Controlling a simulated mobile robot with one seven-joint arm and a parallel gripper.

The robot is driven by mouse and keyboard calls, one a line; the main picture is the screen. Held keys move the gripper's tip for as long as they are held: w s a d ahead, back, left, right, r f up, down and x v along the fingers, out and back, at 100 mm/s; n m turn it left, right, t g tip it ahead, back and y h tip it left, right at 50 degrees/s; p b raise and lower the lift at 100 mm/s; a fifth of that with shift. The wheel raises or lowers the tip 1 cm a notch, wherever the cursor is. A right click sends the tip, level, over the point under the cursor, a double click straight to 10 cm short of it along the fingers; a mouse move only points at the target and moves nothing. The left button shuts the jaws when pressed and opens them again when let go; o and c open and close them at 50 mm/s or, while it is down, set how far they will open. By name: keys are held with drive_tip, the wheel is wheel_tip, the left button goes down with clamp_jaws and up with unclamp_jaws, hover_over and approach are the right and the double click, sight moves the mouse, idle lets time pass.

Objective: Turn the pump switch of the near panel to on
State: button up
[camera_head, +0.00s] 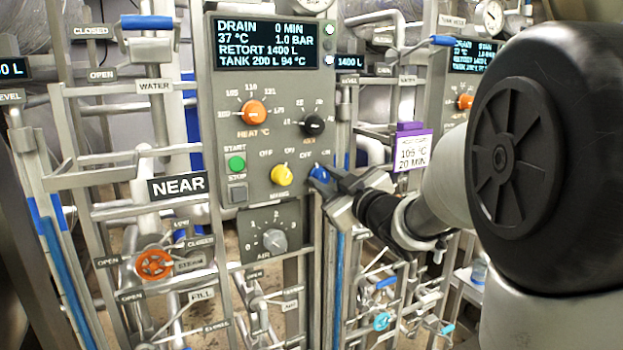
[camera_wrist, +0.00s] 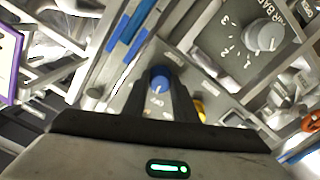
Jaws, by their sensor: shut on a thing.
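The near panel (camera_head: 222,130) carries a blue knob (camera_head: 319,174) at its lower right, with OFF and ON lettering above it. I take this as the pump switch; its own name label is hidden by my gripper. My gripper (camera_head: 330,183) reaches in from the right and is shut on the blue knob. In the wrist view the blue knob (camera_wrist: 160,79) sits between the two dark fingers (camera_wrist: 163,92). A white mark on the knob seems to point toward the OFF lettering.
A yellow knob (camera_head: 281,175) is close left of the blue one. Orange (camera_head: 253,112) and black (camera_head: 314,124) dials sit above, a green start button (camera_head: 236,163) to the left. The grey air dial (camera_head: 273,241) is below. A purple-topped card (camera_head: 411,150) hangs right, close to my arm.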

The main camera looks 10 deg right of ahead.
drive_tip(key=m+p, duration=0.1)
drive_tip(key=m, duration=0.3)
drive_tip(key=shift+m, duration=0.3)
drive_tip(key=shift+m+p, duration=0.85)
drive_tip(key=shift+m, duration=1.05)
drive_tip(key=shift+f, duration=0.1)
drive_tip(key=o, duration=1)
drive_tip(key=shift+o, duration=0.2)
drive_tip(key=shift+s, duration=0.1)
